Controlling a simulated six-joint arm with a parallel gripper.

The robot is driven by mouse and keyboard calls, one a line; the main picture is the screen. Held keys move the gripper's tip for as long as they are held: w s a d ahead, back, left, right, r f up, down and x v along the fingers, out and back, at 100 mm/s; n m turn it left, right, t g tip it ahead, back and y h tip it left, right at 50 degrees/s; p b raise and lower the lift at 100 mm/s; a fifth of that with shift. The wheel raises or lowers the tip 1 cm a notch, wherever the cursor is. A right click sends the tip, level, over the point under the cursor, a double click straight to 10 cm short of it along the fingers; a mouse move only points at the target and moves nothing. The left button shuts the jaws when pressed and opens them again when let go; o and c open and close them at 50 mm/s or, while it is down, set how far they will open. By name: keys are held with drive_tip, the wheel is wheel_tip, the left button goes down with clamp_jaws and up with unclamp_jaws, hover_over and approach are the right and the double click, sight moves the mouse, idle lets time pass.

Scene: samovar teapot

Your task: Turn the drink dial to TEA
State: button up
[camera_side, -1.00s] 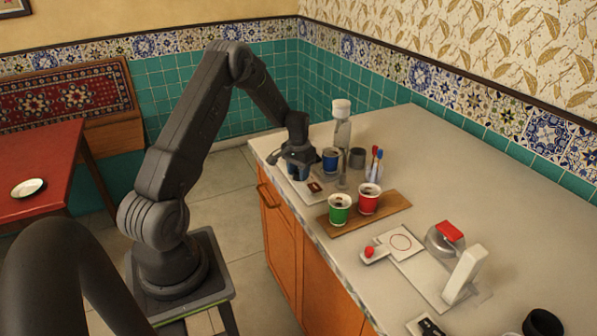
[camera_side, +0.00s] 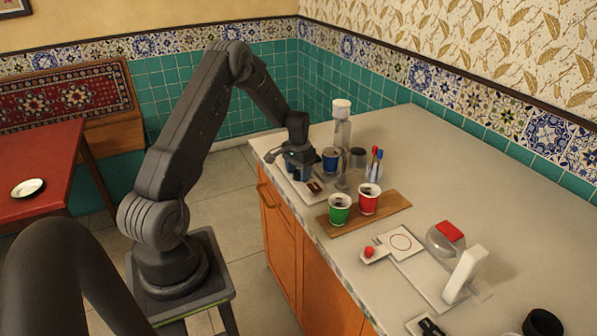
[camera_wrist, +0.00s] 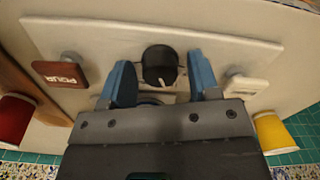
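A black round dial (camera_wrist: 160,65) sits on a white panel (camera_wrist: 235,38) in the wrist view. A pale mark shows near its lower edge, but I cannot read which drink it points to. My gripper (camera_wrist: 160,78) is open, with one blue finger on each side of the dial. Gaps show between the fingers and the dial. In the side view my gripper (camera_side: 297,168) is low over the panel at the counter's far left, and it hides the dial.
A brown POUR tag (camera_wrist: 60,74) and a white tag (camera_wrist: 245,85) flank the dial. A blue cup (camera_side: 330,160) and a clear bottle (camera_side: 342,130) stand close to my gripper. Green (camera_side: 340,210) and red (camera_side: 368,199) cups stand on a wooden board (camera_side: 393,207).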

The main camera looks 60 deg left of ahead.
sight(298, 171)
drive_tip(key=shift+o, duration=0.5)
drive_tip(key=shift+r, duration=0.1)
wheel_tip(298, 171, up, 14)
